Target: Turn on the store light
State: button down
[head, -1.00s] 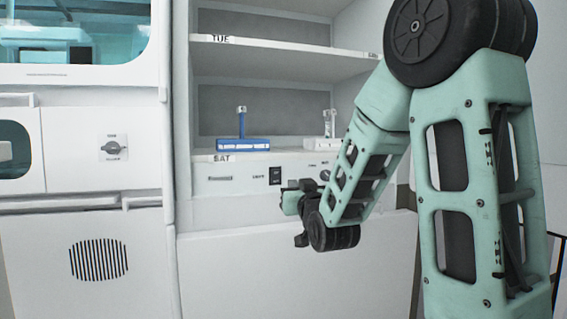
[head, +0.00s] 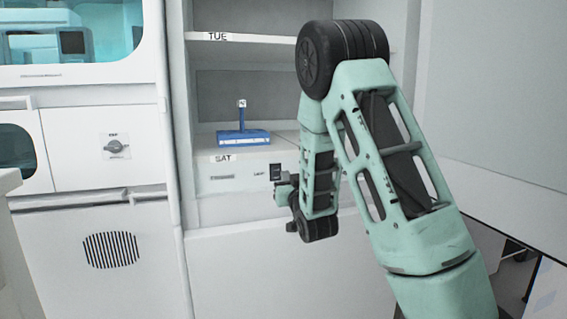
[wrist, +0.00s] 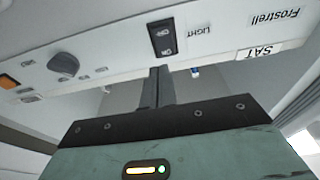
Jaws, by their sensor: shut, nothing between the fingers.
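The light switch is a black rocker on the white panel under the lowest shelf. It shows in the head view (head: 275,171) and, with the label LIGHT beside it, in the wrist view (wrist: 162,37). My gripper (wrist: 160,75) is shut and empty, its fingertips just below the switch in the wrist view; I cannot tell if they touch it. In the head view my gripper (head: 281,186) is small and partly hidden by my arm, close under the switch. Which side of the rocker is pressed is not clear.
The panel also carries a dark round knob (wrist: 64,66) and an orange button (wrist: 8,81). A blue stand (head: 243,137) is on the shelf marked SAT (head: 222,158). A cabinet with a vent (head: 111,250) and a dial (head: 116,147) is at left.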

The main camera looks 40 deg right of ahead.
aim_at(280, 167)
jog(key=shift+p+x, duration=0.45)
jog(key=shift+x, duration=1.3)
jog(key=shift+w+d+r+p, duration=0.15)
jog(key=shift+r+p, duration=0.25)
jog(key=shift+p, duration=0.35)
jog(key=shift+f+g, duration=0.3)
